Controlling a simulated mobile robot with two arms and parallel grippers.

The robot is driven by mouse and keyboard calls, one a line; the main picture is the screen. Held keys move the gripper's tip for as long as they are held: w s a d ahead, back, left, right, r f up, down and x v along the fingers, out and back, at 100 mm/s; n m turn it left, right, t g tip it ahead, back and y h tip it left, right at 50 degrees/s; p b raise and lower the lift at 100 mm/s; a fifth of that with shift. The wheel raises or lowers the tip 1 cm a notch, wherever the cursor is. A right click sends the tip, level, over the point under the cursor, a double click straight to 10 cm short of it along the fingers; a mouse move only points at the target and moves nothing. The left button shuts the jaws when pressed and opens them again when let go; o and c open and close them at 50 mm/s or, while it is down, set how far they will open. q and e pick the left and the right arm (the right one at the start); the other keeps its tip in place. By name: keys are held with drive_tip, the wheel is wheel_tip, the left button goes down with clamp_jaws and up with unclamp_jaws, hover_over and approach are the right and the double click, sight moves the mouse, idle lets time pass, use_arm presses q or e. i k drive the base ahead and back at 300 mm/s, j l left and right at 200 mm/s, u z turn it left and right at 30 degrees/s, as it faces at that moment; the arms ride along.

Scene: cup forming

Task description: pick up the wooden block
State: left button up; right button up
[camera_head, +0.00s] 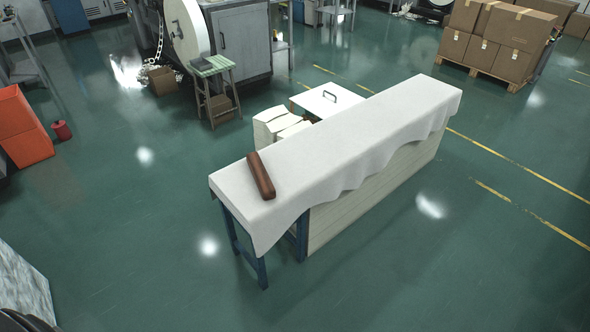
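The wooden block (261,176) is a long, dark reddish-brown piece. It lies flat near the left end of a long table covered with a white cloth (345,134). Nothing touches or covers it. Neither of my grippers shows in the camera_head view. A dark rounded part at the bottom left corner is cut off by the frame, and I cannot tell what it is.
White boxes (270,126) stand behind the table. A stool (213,88) and machines are farther back. Cardboard boxes on a pallet (496,40) stand at the back right. An orange bin (22,128) is at the left. The green floor in front is clear.

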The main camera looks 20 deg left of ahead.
sight(267, 188)
drive_tip(key=i+j+z, duration=0.2)
drive_tip(key=j+z, duration=0.25)
drive_tip(key=j, duration=0.4)
drive_tip(key=j+z, duration=0.45)
drive_tip(key=j, duration=0.4)
drive_tip(key=i, duration=0.05)
